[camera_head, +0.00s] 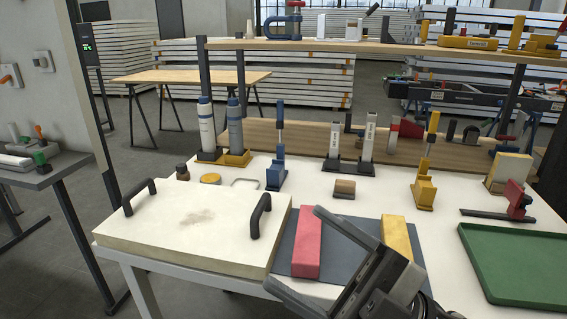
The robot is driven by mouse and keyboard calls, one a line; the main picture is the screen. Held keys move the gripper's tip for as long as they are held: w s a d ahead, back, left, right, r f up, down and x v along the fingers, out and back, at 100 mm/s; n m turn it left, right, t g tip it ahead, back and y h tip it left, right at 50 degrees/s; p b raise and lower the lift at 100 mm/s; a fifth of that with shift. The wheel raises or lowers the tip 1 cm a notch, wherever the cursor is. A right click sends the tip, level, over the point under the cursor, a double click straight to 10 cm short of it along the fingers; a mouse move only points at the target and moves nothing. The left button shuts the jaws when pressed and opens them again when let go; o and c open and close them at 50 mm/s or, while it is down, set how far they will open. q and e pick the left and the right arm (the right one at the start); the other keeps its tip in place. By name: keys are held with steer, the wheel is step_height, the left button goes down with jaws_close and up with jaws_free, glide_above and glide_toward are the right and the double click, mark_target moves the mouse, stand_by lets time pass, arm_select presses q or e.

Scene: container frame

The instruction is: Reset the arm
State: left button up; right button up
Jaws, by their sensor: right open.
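My right gripper (294,248) reaches in from the bottom, right of centre. Its two dark fingers are spread wide, with nothing between them that I can make out. It is in front of a grey mat (346,236) and hides part of it. A red block (308,240) and a yellow block (396,234) lie on the mat, on either side of the upper finger. I cannot tell how high the gripper is above them. My left gripper is not in view.
A pale slab (195,225) with two black handles lies on the white table at left. A green tray (515,262) is at right. Bottles (206,128), blue (276,175) and yellow (424,185) tools stand behind. A wooden shelf (360,47) spans the back.

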steer(key=w+d+f+m+t+h+p, duration=0.1)
steer(key=w+d+f+m+t+h, duration=0.3)
steer(key=f+m+h, duration=0.5)
steer(key=w+d+f+m+t+h, duration=0.2)
steer(key=d+f+m+t+h, duration=0.3)
steer(key=f+m+t+h, duration=0.45)
steer(key=s+d+f+m+g+h+p, duration=0.1)
steer(key=s+f+m+g, duration=0.4)
steer(key=s+f+g, duration=0.4)
step_height(320, 180, down, 3)
steer(key=shift+s+d+f, duration=0.2)
steer(key=shift+s+d, duration=0.15)
steer(key=shift+d, duration=0.05)
